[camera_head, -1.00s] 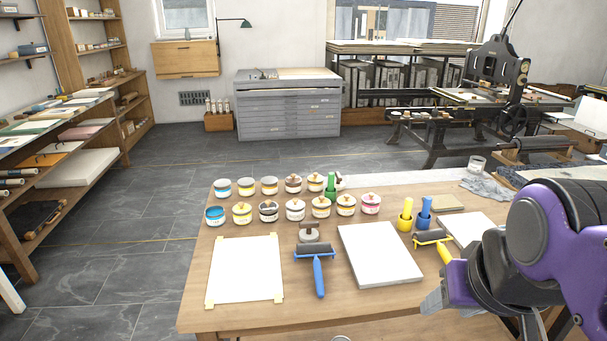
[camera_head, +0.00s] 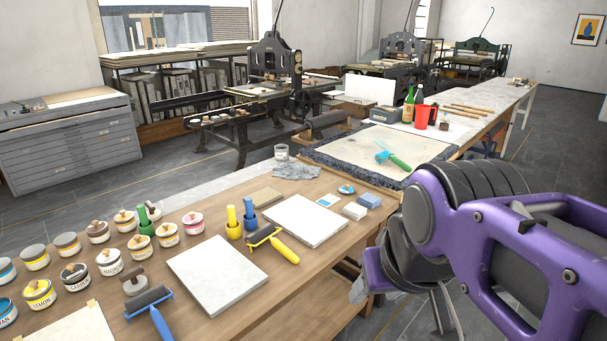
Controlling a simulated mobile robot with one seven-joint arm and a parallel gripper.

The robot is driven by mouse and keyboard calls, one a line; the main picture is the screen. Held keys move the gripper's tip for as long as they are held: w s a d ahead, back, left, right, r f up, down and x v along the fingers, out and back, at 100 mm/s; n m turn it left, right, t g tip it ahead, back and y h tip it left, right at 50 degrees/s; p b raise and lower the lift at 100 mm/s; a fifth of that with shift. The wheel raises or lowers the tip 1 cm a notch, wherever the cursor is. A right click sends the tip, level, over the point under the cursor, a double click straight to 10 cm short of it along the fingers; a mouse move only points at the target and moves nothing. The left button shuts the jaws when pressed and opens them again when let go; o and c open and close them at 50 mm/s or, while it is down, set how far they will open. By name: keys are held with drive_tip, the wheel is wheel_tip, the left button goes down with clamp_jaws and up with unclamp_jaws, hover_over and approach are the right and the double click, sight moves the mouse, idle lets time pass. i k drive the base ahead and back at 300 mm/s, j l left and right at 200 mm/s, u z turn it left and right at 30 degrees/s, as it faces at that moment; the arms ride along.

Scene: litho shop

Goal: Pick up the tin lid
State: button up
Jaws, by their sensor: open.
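A small round blue piece (camera_head: 346,189) lies flat on the wooden table (camera_head: 330,240), near its right edge; it looks like a tin lid, but it is too small to be sure. Several ink tins stand in rows at the left of the table, among them a yellow-labelled tin (camera_head: 39,294) and a pink-labelled tin (camera_head: 192,222); they appear closed. My gripper (camera_head: 405,308) is open and empty at the lower right, beyond the table's right edge and apart from the blue piece. My purple arm partly hides it.
A yellow-handled roller (camera_head: 275,243) lies between the slabs. A dark-edged stone slab (camera_head: 385,158) with a green-handled tool is beyond.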

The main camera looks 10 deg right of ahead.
sight(346, 190)
drive_tip(key=z, duration=0.35)
drive_tip(key=u, duration=2.3)
drive_tip(key=l+z, duration=0.25)
drive_tip(key=l, duration=1.4)
drive_tip(key=l+z, duration=0.25)
drive_tip(key=l, duration=1.4)
